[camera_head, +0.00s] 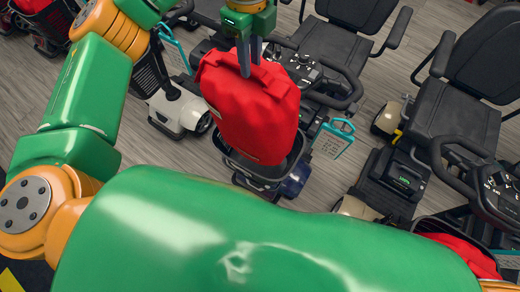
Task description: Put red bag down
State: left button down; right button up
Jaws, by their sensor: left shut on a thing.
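The red bag (252,110) hangs upright from my left gripper (248,62), whose two grey fingers are shut on its top. The bag is over or partly inside a dark basket (293,160) at the front of a scooter; the bag hides much of the basket, so I cannot tell whether it touches the bottom. My right gripper does not show.
Scooters with black seats (345,50) stand in rows. Another scooter with a black seat (455,110) is at the right. Teal-edged tags (333,138) hang by the scooters. Another red item (462,252) lies at the lower right.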

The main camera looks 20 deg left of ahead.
aim_at(252, 84)
pick_arm(q)
jog(key=shift+w+f, duration=0.25)
jog(key=shift+w+f+b, duration=0.15)
jog(key=shift+f+b, duration=0.3)
jog(key=shift+b, duration=0.15)
jog(key=f+b, duration=0.3)
jog(key=b, duration=0.1)
jog(key=f+b, duration=0.2)
jog(key=shift+s+f, duration=0.25)
jog(key=shift+f, duration=0.1)
jog(key=shift+f+b, duration=0.35)
jog(key=shift+f, duration=0.05)
notch_tip(252, 84, down, 17)
jog(key=shift+f, duration=0.1)
jog(key=c, duration=0.7)
grip_release()
